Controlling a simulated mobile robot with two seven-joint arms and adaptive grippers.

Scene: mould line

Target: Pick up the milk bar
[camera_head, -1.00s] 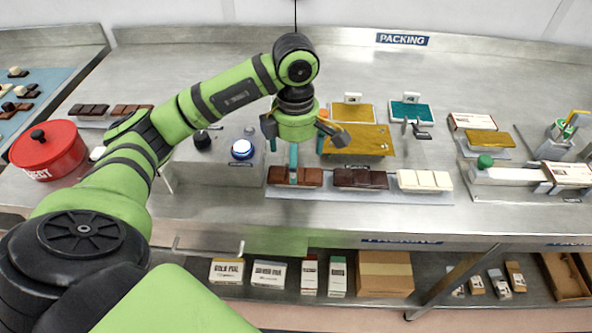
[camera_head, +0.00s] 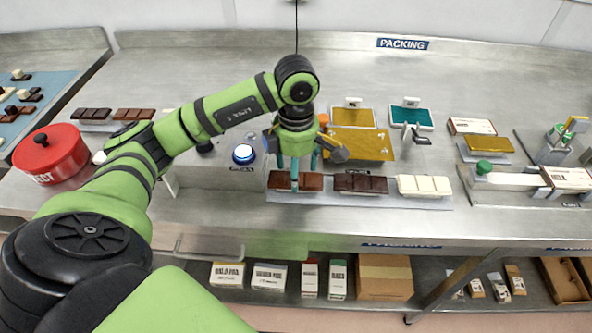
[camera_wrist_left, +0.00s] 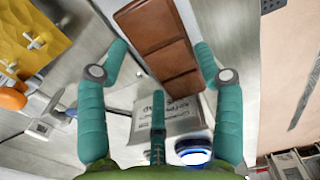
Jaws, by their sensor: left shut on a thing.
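The milk bar (camera_head: 311,182) is the mid-brown bar at the left end of a row of three on a pale mat (camera_head: 389,204). My left gripper (camera_head: 304,172) points down over it, one finger on the front side and one behind. In the left wrist view the milk bar (camera_wrist_left: 160,45) lies between the teal fingertips, and the left gripper (camera_wrist_left: 161,50) is shut on it across its width. The bar appears to be at mat level; I cannot tell any gap under it. My right gripper is not in view.
A dark bar (camera_head: 361,183) lies just right of the milk bar, then a white bar (camera_head: 424,185). Gold foil (camera_head: 358,145) lies behind them. A box with a blue button (camera_head: 243,153) and a red pot (camera_head: 50,158) stand to the left.

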